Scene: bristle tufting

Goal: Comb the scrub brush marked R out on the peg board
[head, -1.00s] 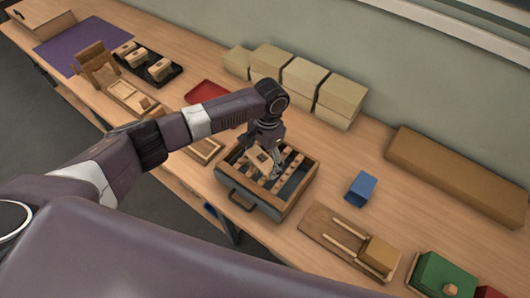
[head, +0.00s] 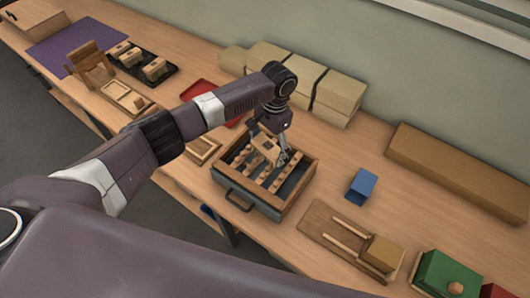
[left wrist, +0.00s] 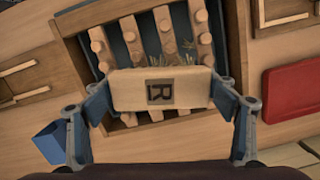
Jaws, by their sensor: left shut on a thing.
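The scrub brush marked R is a tan wooden block (left wrist: 160,90) with a dark R label and straw-coloured bristles along its far edge. It also shows in the head view (head: 265,148). My left gripper (head: 280,150) is shut on the block, with one finger at each end in the left wrist view (left wrist: 162,98). The peg board (head: 247,205) is a wood-framed box with rows of rounded pegs. The brush is over the board's pegs; bristle contact with them cannot be told. My right gripper is not in view.
A blue cup (head: 362,184) and a wooden board with two rails (head: 318,217) are to the right. A red tray (head: 195,88) lies behind my arm. Cardboard boxes (head: 338,95) stand along the wall. A black tray (head: 170,77) with several brushes is at the far left.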

